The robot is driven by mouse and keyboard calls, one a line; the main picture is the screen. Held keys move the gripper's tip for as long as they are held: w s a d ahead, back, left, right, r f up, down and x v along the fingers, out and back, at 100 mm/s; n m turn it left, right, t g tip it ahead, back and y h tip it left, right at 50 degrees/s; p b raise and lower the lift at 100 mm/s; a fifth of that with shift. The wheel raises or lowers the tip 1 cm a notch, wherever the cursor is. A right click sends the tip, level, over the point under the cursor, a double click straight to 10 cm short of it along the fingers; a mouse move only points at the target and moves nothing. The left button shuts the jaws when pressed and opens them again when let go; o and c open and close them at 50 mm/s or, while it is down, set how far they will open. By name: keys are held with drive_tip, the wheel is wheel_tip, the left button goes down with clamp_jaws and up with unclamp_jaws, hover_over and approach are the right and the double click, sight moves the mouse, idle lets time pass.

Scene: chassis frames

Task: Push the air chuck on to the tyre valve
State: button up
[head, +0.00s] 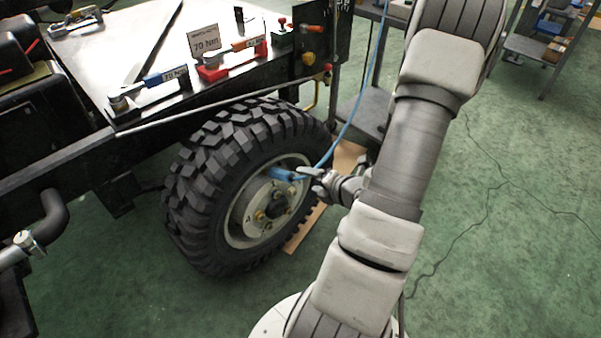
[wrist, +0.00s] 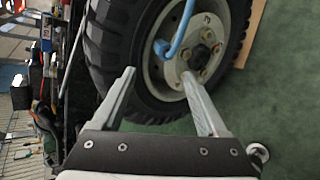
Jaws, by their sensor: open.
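The blue air chuck (head: 285,175) with its blue hose is at the wheel's face in the head view. In the wrist view the chuck (wrist: 163,48) shows near the rim, beyond my fingers. The black tyre (head: 203,187) stands upright around a pale rim with brass-coloured nuts. The valve itself cannot be made out; the chuck seems to cover its place, and whether it is seated on it I cannot tell. My gripper (head: 310,178) is close to the chuck in the head view. In the wrist view my gripper (wrist: 157,88) is open, with nothing between its fingers.
The hose (head: 347,125) rises from the chuck past my arm. A metal work surface (head: 130,55) above the wheel carries a red torque tool (head: 232,62) and a blue one (head: 150,86). A shelf trolley (head: 540,45) stands at back right.

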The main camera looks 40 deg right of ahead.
drive_tip(key=shift+v, duration=1.1)
